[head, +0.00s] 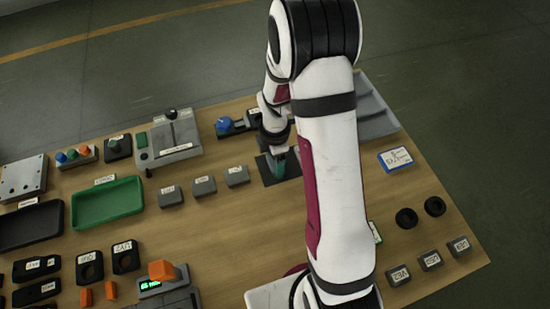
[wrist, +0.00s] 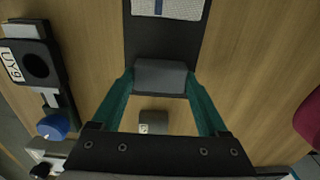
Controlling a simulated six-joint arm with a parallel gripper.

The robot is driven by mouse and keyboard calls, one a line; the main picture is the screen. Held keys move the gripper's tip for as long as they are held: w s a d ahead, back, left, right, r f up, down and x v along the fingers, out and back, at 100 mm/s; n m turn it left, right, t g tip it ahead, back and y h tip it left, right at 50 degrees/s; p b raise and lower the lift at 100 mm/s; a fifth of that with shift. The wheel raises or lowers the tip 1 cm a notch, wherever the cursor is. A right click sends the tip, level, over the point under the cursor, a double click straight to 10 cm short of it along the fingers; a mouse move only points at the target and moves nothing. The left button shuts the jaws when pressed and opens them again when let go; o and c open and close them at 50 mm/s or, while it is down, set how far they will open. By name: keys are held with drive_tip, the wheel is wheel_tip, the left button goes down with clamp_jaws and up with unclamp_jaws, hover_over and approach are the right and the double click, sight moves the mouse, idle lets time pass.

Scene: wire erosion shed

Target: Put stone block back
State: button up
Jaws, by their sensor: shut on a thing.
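My gripper (wrist: 160,78) has teal fingers closed on a grey stone block (wrist: 160,75), one finger on each side. The block is at the near end of a dark pad (wrist: 164,38) in the wrist view; I cannot tell whether it touches the pad. In the head view my gripper (head: 281,163) points down over the dark pad (head: 267,171), with the held block mostly hidden. A similar grey block (wrist: 153,122) with a small label shows between the fingers, on the table. Three labelled grey blocks, one of them here (head: 237,176), stand in a row left of the pad.
A green tray (head: 107,203) and a dark tray (head: 30,225) lie at left. A black holder (wrist: 40,62) and blue knob (wrist: 52,126) are beside the gripper. A white, blue-edged piece (wrist: 170,8) lies on the pad. Three grey blocks (head: 430,260) stand front right. The table middle is bare.

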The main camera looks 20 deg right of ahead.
drive_tip(key=shift+f, duration=0.1)
drive_tip(key=o, duration=1.2)
wheel_tip(320, 180, up, 12)
drive_tip(key=s+a+r+m, duration=0.2)
drive_tip(key=s+r+m, duration=0.1)
drive_tip(key=s+m, duration=0.4)
drive_tip(key=s+a+r+m+y, duration=0.1)
drive_tip(key=s+a+r+m, duration=0.1)
drive_tip(key=s+m, duration=0.5)
drive_tip(key=s+a+r+m, duration=0.3)
drive_tip(key=s+r+m, duration=0.1)
drive_tip(key=s+m, duration=0.3)
drive_tip(key=m, duration=0.2)
drive_tip(key=shift+s+m+y, duration=0.3)
drive_tip(key=shift+s+y, duration=0.05)
drive_tip(key=shift+y, duration=0.05)
